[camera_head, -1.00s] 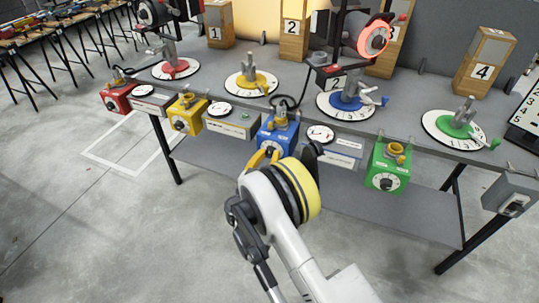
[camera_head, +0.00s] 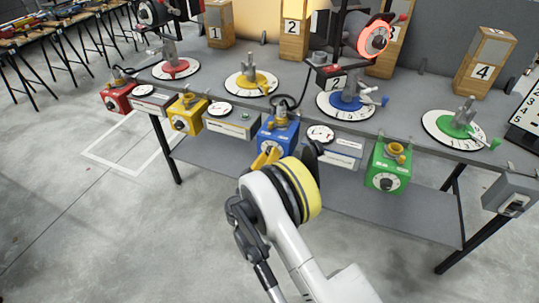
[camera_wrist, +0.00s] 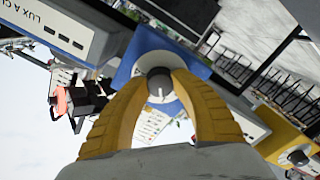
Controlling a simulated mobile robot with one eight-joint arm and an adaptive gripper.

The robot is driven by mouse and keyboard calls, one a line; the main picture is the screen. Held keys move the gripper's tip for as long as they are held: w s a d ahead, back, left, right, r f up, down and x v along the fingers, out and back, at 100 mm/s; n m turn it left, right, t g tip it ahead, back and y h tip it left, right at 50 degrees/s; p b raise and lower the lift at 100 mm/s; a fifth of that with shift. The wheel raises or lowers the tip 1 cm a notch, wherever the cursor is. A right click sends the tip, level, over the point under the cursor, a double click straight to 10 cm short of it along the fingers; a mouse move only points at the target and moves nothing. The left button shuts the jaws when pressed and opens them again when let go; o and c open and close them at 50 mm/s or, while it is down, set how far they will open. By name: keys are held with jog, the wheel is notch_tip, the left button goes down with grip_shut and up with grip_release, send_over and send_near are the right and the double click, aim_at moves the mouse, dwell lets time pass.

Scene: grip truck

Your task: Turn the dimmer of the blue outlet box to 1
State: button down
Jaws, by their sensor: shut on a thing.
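The blue outlet box (camera_head: 283,133) hangs at the front edge of the table, left of centre in the head view. Its blue front with a white dial ring also shows in the wrist view (camera_wrist: 197,65). My gripper (camera_head: 268,157) reaches it from the front. In the wrist view my two yellow fingers (camera_wrist: 162,83) are shut on the grey dimmer knob (camera_wrist: 158,77), one on each side. A light mark line shows on the knob. The dial's numbers cannot be read, and my fingers hide part of the dial.
A round meter (camera_head: 320,134) sits right of the blue box. A yellow box (camera_head: 186,116) and a red box (camera_head: 117,99) hang to the left, a green box (camera_head: 388,167) to the right. The floor in front is free.

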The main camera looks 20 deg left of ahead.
aim_at(270, 151)
jog(key=shift+n, duration=0.7)
jog(key=shift+d, duration=0.1)
jog(key=c, duration=1)
grip_release()
jog(key=shift+w, duration=0.1)
notch_tip(270, 151, up, 10)
jog(key=shift+r, duration=0.1)
